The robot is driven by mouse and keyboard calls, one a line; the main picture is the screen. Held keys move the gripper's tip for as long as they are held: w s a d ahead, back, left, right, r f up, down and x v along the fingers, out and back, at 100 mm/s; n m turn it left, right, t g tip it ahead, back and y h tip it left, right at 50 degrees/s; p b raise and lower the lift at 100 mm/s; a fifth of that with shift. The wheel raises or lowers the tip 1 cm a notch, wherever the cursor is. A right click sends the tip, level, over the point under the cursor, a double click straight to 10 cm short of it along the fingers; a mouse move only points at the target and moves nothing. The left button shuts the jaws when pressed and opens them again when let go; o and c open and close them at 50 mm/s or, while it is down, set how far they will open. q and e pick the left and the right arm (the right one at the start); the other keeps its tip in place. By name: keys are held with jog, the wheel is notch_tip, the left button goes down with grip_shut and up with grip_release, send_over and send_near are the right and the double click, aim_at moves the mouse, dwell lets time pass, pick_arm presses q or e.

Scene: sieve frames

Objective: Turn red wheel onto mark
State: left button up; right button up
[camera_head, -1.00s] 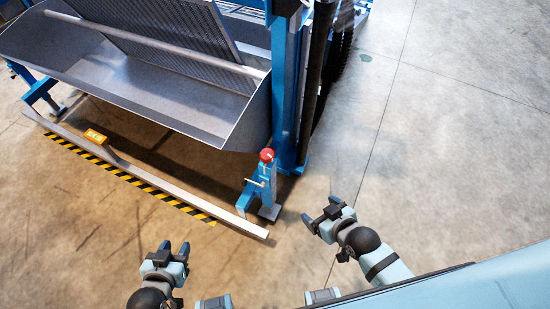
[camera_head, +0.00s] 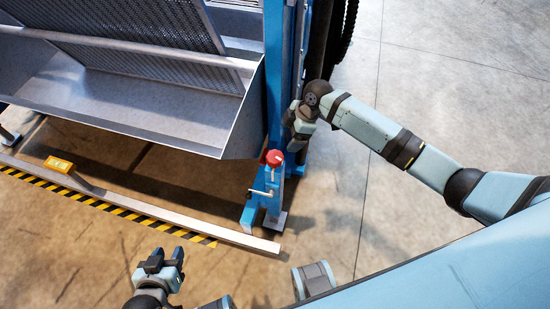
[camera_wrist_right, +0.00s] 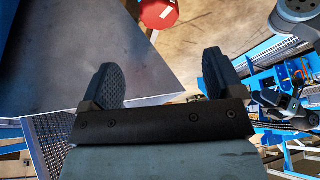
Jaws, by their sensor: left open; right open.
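The red wheel (camera_head: 274,158) sits on top of a blue post (camera_head: 268,188) at the front right corner of the sieve machine. In the right wrist view the red wheel (camera_wrist_right: 157,10) is cut off by the top edge and bears a small white mark (camera_wrist_right: 166,13). My right gripper (camera_head: 294,148) is just to the right of the wheel in the head view, its tips partly hidden. In the right wrist view its fingers (camera_wrist_right: 163,72) are wide apart with nothing between them. My left gripper (camera_head: 166,259) is open and empty low at the front left, away from the wheel.
A grey metal trough (camera_head: 130,112) with perforated sieve panels stands left of the wheel. A blue column (camera_head: 275,70) rises behind it. A low rail (camera_head: 190,222) with yellow-black striping and an orange block (camera_head: 59,164) runs along the floor. The floor at right is open.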

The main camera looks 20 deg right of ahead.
aim_at(275, 156)
jog(key=b+x, duration=0.1)
jog(key=x, duration=1.1)
jog(key=shift+w+a+f, duration=0.1)
jog(key=shift+a+f, duration=0.1)
